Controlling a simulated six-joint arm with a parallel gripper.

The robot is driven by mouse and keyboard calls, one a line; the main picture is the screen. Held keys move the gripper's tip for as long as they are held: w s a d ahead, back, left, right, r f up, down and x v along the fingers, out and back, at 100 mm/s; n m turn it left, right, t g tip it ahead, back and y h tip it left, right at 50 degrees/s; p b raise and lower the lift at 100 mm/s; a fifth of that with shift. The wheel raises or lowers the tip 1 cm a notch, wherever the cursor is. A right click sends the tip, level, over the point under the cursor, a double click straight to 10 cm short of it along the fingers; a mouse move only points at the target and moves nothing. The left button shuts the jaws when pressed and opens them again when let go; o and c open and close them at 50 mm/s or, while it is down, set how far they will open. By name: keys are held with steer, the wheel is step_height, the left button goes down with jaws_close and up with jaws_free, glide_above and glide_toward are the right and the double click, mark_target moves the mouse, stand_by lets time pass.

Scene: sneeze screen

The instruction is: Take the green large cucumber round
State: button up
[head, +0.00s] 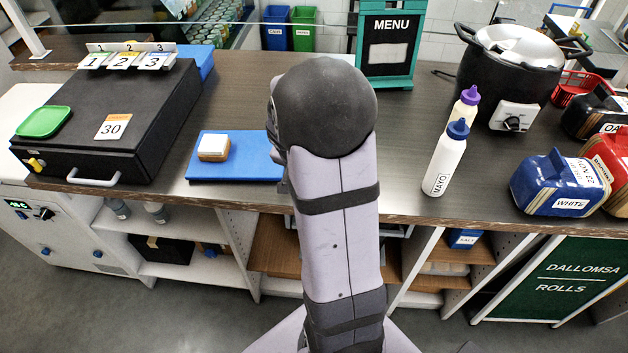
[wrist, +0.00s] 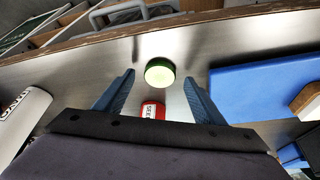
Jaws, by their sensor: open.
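The green cucumber round (wrist: 160,72) lies on the dark counter in the wrist view, a short disc with a pale green top and a darker green side. My gripper (wrist: 158,77) is open. In the picture its two blue-grey fingers stand left and right of the round, with gaps on both sides and nothing held. How far the fingertips are above the counter is hard to tell. In the head view my own arm hides the round and the gripper.
A red labelled container (wrist: 153,110) shows between the fingers, nearer the palm. A blue board (head: 236,170) with a bread-like block (head: 214,148) lies left of my arm. White bottles (head: 445,158) stand right, by a black pot (head: 480,80). A black box (head: 95,125) stands far left.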

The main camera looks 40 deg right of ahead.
steer(key=shift+x, duration=0.8)
steer(key=c, duration=1.1)
steer(key=shift+r, duration=0.1)
step_height(320, 180, up, 10)
steer(key=shift+b, duration=0.35)
